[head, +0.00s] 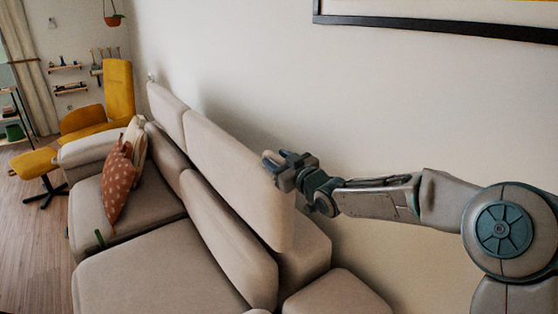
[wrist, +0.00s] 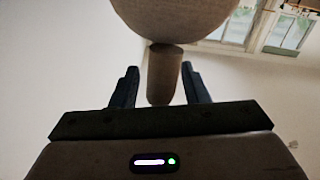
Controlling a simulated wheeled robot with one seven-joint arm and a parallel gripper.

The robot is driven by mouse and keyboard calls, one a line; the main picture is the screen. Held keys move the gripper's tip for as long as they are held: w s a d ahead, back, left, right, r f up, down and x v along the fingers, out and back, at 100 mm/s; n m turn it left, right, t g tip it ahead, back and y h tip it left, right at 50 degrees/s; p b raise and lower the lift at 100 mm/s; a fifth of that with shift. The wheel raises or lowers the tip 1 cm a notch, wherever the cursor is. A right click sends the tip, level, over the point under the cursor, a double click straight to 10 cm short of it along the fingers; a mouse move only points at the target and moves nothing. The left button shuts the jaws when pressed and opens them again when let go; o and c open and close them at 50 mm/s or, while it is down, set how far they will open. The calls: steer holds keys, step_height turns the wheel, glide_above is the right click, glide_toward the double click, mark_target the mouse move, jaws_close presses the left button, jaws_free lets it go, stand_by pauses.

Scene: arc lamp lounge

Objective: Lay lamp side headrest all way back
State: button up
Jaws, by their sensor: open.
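A beige sofa (head: 150,265) stands along the wall with two raised headrests, a near one (head: 235,175) and a far one (head: 166,108). Both stand roughly upright. No lamp shows, so I cannot tell which is the lamp side one. My gripper (head: 270,161) is open and empty at the upper wall-side edge of the near headrest; I cannot tell if they touch. In the wrist view, a large rounded beige end, probably the near headrest (wrist: 172,15), is above my fingers (wrist: 159,70). A smaller beige shape, perhaps the far headrest (wrist: 164,75), shows between them.
The wall runs close behind the sofa, with a framed picture (head: 440,25) above. A dotted rust cushion (head: 117,185) leans on the far seat. A yellow chair (head: 118,90) and footstool (head: 36,163) stand beyond. Wood floor (head: 32,225) is free at left.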

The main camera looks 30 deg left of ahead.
jaws_close()
steer(key=shift+s+a+f+b, duration=0.15)
steer(key=shift+s+f+b, duration=0.15)
steer(key=shift+b, duration=0.35)
steer(key=s+a+n+b, duration=0.2)
steer(key=s+b, duration=0.3)
steer(key=b, duration=0.1)
steer(key=shift+s+a+f+b, duration=0.15)
steer(key=shift+a+f+b, duration=0.1)
steer(key=shift+a+b, duration=0.15)
